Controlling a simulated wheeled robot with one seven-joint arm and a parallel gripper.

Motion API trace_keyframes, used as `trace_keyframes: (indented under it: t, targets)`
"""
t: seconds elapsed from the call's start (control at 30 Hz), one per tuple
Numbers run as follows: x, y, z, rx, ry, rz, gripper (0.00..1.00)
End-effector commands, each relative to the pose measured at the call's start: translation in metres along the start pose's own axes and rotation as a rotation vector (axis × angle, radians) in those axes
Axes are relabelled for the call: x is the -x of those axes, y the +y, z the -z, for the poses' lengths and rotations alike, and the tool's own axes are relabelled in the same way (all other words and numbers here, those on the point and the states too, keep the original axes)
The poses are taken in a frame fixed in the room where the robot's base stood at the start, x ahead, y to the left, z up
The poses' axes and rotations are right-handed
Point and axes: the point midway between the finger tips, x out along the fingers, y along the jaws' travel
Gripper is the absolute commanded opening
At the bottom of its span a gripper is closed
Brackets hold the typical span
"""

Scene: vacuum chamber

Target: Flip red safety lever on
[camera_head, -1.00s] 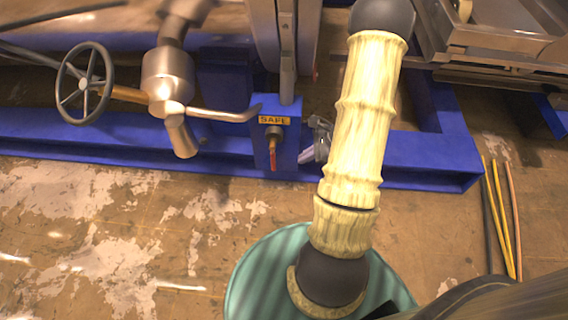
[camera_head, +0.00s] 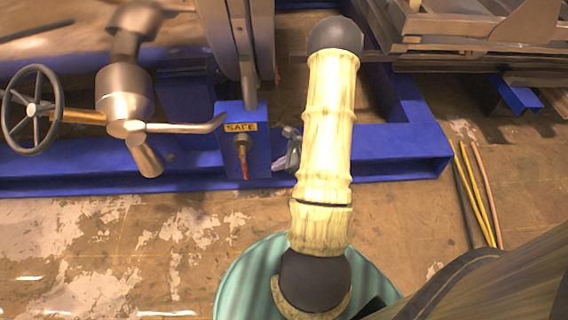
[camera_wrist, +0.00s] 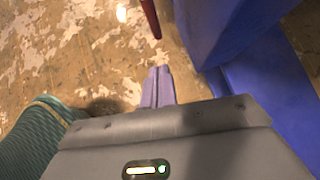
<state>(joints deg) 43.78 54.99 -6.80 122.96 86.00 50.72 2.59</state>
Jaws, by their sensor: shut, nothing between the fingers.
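The red safety lever (camera_head: 244,170) hangs down from a round knob on the front of a blue box (camera_head: 229,160), under a yellow SAFE label (camera_head: 240,127). In the wrist view, the lever (camera_wrist: 150,18) enters from the top edge, beyond the fingertips and slightly left of them. My gripper (camera_head: 281,163) is just right of the box in the head view, partly hidden by my arm. In the wrist view, its purple-grey fingers (camera_wrist: 158,70) are shut together and empty. They appear apart from the lever.
A handwheel (camera_head: 32,109) and a metal valve with a long handle (camera_head: 185,127) stand left of the box. A blue floor frame (camera_head: 400,150) runs behind my arm. Rods (camera_head: 478,195) lie at the right. The worn floor in front of the box is clear.

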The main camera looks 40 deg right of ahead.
Motion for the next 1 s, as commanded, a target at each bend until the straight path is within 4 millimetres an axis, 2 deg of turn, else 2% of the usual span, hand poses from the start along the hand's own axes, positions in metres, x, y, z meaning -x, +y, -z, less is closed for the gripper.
trace_keyframes:
  t: [0.03,0.27,0.4,0.6,1.0]
  targets:
    - [-0.013,0.001,0.003,0.001,0.000,-0.003,0.00]
    - [-0.054,0.001,0.003,0.002,0.000,-0.003,0.00]
    - [-0.070,0.001,-0.013,0.006,-0.001,-0.002,0.00]
    - [-0.081,0.000,-0.026,0.001,0.001,0.001,0.00]
    - [-0.083,0.001,-0.030,0.003,-0.001,-0.003,0.00]
